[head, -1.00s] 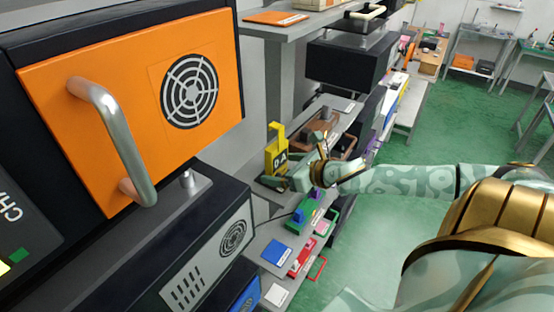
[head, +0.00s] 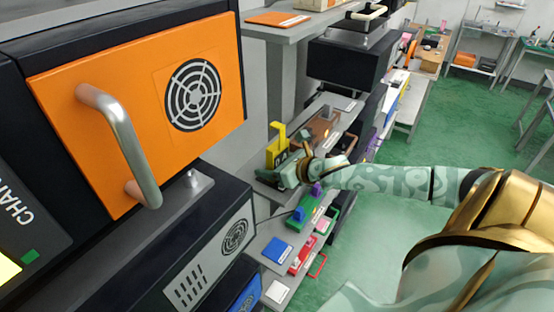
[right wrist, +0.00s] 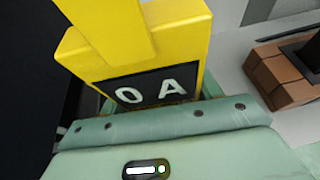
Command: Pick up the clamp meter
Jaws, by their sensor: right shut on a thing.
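The clamp meter (head: 277,149) is yellow with a hooked top and a black display. It stands upright on the grey bench beyond the dark machine in the head view. In the right wrist view the clamp meter (right wrist: 186,52) is close up, its display reading "0A". My right gripper (head: 284,172) is at the clamp meter's lower part, shut on it. The green gripper body hides the meter's lower part in the wrist view. My left gripper is not in the head view.
A large machine with an orange door (head: 150,105) and metal handle stands at the left. A green fixture with purple and blue parts (head: 310,208), a blue plate (head: 277,250) and a red fixture (head: 303,255) lie nearer on the bench. A brown block (right wrist: 285,75) is beside the meter.

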